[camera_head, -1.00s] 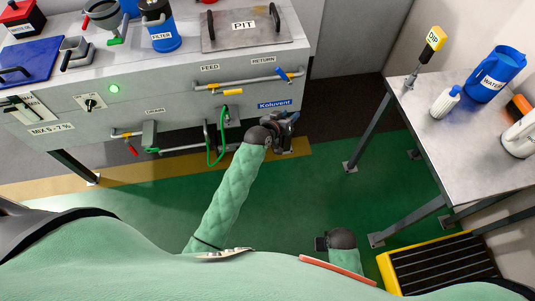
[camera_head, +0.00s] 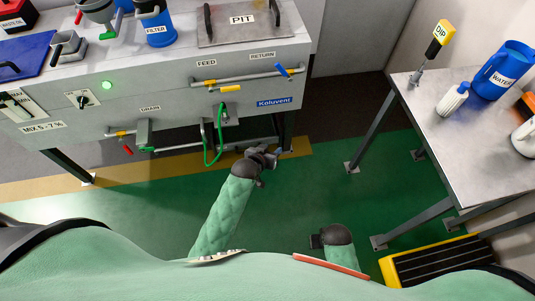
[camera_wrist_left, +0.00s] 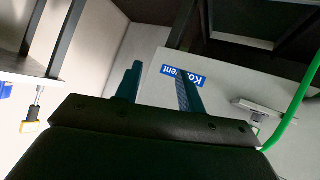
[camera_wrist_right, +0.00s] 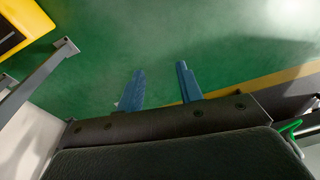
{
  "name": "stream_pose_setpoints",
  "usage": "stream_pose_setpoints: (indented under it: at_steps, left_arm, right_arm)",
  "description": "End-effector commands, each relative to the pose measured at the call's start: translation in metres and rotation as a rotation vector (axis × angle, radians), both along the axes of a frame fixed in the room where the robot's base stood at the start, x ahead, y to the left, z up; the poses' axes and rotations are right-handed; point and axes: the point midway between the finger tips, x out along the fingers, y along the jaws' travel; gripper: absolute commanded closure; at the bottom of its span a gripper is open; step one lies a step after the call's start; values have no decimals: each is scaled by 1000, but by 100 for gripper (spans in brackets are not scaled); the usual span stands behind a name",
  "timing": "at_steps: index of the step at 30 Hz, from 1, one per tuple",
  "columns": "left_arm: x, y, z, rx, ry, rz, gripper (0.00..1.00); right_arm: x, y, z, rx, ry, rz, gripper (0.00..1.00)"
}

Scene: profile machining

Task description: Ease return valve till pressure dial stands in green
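The return valve has a blue lever (camera_head: 284,71) on the pipe under the RETURN label (camera_head: 262,56), at the right of the grey machine front. Beside it, under the FEED label (camera_head: 206,63), is a yellow lever (camera_head: 230,88). I cannot make out a pressure dial in any view. My left gripper (camera_head: 270,154) is low in front of the machine, below the blue Koluvent label (camera_head: 273,103), and apart from both levers. In the left wrist view its fingers (camera_wrist_left: 158,88) are apart and empty. My right gripper (camera_head: 316,241) is low over the green floor. Its fingers (camera_wrist_right: 160,88) are apart and empty.
A green hose (camera_head: 209,150) hangs below the machine, near the drain valve (camera_head: 144,132). A green lamp (camera_head: 107,85) glows on the front. A steel table (camera_head: 470,150) with a blue WATER jug (camera_head: 502,70) stands right, above a yellow-edged black step (camera_head: 440,262). Open floor lies between.

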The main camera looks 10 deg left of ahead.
Motion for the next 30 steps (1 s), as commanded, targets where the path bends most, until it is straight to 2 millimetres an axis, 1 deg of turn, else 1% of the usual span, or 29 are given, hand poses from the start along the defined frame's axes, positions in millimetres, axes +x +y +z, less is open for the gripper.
stream_pose_setpoints:
  at_steps: [1,6,15,16,19,21,22,26,30]
  left_arm:
    - [-4,0,-5,5,4,-1,61]
    - [-11,1,-11,15,10,-3,61]
    - [-12,1,-11,18,11,-4,61]
    - [-12,1,-11,17,11,-3,63]
    - [-9,1,-11,17,6,-3,82]
    - [-1,1,-8,16,-5,-3,96]
    - [3,0,-6,16,-12,-3,100]
    - [24,-8,6,8,-46,-8,100]
    - [44,-29,25,-3,-91,-30,100]
  right_arm:
    - [0,0,-3,0,0,0,64]
    - [0,0,-4,0,0,0,64]
    - [0,0,-4,0,0,0,64]
    - [0,0,-4,0,0,0,64]
    - [-1,0,-7,0,1,0,64]
    - [-3,0,-11,0,4,0,64]
    - [-4,0,-13,0,5,0,64]
    - [-11,3,-23,2,13,3,64]
    - [-18,11,-29,12,15,14,64]
